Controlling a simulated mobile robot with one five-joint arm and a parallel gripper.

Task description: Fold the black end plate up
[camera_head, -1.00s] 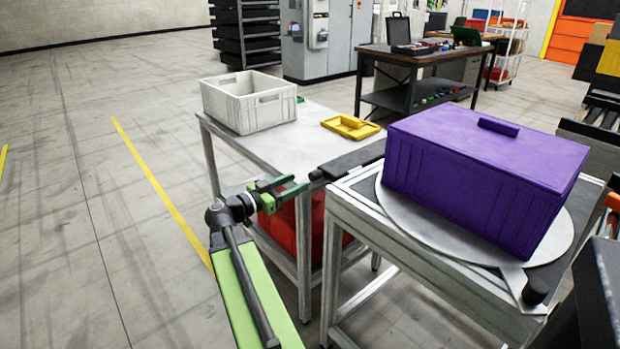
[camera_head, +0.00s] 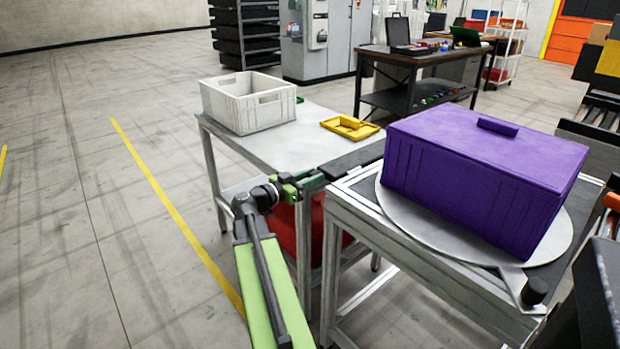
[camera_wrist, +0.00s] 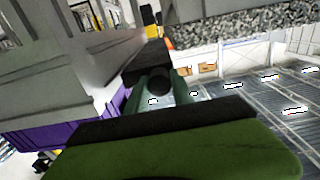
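The black end plate (camera_head: 352,160) lies flat, level with the tops, bridging the gap between the grey table and the turntable stand. It also shows in the wrist view (camera_wrist: 147,63). A dark round knob (camera_wrist: 160,82) sits at its near end. My gripper (camera_head: 316,179) is at that near end, left of the turntable stand. In the wrist view its green fingers (camera_wrist: 160,78) stand on either side of the knob and look open; whether they touch it is hard to see. The purple box (camera_head: 480,180) rests on the round turntable (camera_head: 425,230).
A white crate (camera_head: 248,103) and a yellow tray (camera_head: 350,127) stand on the grey table (camera_head: 290,145). A red bin (camera_head: 282,228) is beneath it. A dark knob (camera_head: 534,291) stands at the turntable's front. The floor at left is clear.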

